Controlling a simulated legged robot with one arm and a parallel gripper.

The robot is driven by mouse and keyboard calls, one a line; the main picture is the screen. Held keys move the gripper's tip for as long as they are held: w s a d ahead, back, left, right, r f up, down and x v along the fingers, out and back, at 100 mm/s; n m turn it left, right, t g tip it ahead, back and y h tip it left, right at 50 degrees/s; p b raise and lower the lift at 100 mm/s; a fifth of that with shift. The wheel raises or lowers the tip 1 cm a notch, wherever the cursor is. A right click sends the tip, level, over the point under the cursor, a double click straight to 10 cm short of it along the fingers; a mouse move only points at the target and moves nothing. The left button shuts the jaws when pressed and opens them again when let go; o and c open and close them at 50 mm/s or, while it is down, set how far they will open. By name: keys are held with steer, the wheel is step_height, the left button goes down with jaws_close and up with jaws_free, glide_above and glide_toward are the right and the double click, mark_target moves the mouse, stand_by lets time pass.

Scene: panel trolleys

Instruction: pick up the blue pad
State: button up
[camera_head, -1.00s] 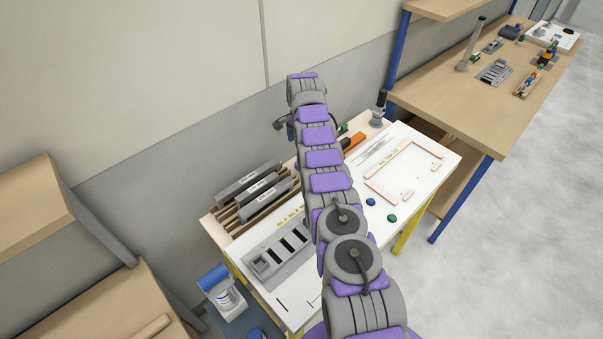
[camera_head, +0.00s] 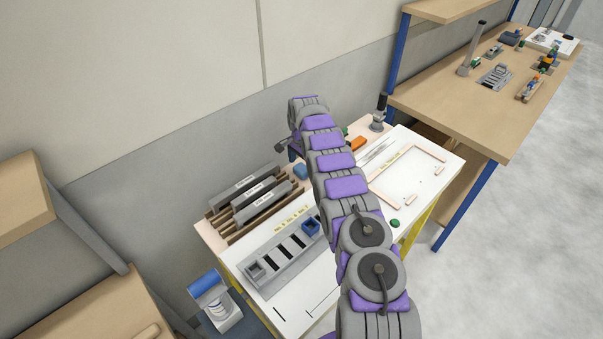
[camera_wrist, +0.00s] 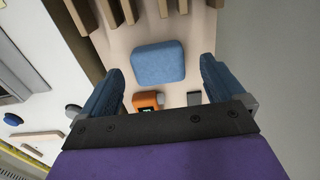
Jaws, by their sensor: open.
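The blue pad (camera_wrist: 158,64) is a rounded light-blue block on the pale tabletop. In the wrist view it lies ahead of and between the fingers of my gripper (camera_wrist: 160,78), with bare tabletop on both sides. The dark blue fingers are apart and nothing is held. I cannot tell the height gap to the pad. In the head view the pad (camera_head: 300,171) shows just left of my arm, by the slotted rack.
A wooden rack (camera_head: 229,229) with grey bars stands left of the pad. An orange device (camera_head: 357,144) lies nearby, also in the wrist view (camera_wrist: 147,101). A grey slotted tray (camera_head: 270,266) and a white board (camera_head: 420,186) lie in front. A grey wall is behind.

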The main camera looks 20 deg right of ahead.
steer(key=shift+d+f, duration=0.15)
steer(key=shift+f, duration=1.25)
steer(key=shift+r, duration=0.1)
steer(key=shift+c, duration=0.5)
steer(key=c, duration=0.9)
